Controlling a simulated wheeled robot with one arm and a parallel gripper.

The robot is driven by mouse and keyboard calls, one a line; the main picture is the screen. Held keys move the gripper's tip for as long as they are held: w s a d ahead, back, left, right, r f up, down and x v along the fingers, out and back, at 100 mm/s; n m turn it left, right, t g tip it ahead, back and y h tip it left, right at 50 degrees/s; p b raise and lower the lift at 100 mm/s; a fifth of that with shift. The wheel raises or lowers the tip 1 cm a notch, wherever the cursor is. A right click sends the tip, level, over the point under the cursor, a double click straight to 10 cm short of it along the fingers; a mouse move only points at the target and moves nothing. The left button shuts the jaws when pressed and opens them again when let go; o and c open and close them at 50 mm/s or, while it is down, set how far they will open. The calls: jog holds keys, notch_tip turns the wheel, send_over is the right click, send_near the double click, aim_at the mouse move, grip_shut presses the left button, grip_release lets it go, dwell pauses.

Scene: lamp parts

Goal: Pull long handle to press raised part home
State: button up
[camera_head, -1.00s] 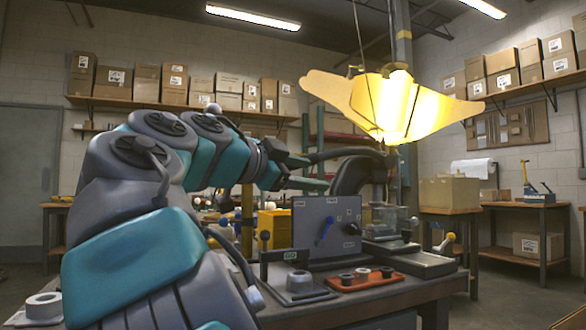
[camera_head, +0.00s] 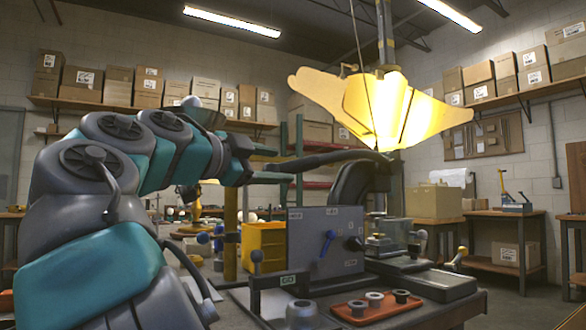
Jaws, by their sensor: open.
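The long dark handle (camera_head: 315,160) reaches left from a black press (camera_head: 356,187) behind the grey control box, roughly level. My gripper (camera_head: 274,168) is at the handle's left end, with its fingers open. One finger shows above the handle's end and one below. I cannot tell whether they touch it. A clear-walled fixture (camera_head: 392,238) stands at the foot of the press, to the right of the control box. I cannot make out the raised part.
A grey control box (camera_head: 325,243) with a blue lever stands on the workbench. An orange tray (camera_head: 375,309) holds several small rings. A yellow bin (camera_head: 264,247) is behind. A lit yellow lamp shade (camera_head: 385,108) hangs above the press.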

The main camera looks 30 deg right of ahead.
aim_at(295, 168)
jog(key=x, duration=0.6)
jog(key=shift+d, duration=0.15)
jog(key=shift+f, duration=0.1)
grip_shut()
dwell(1.1)
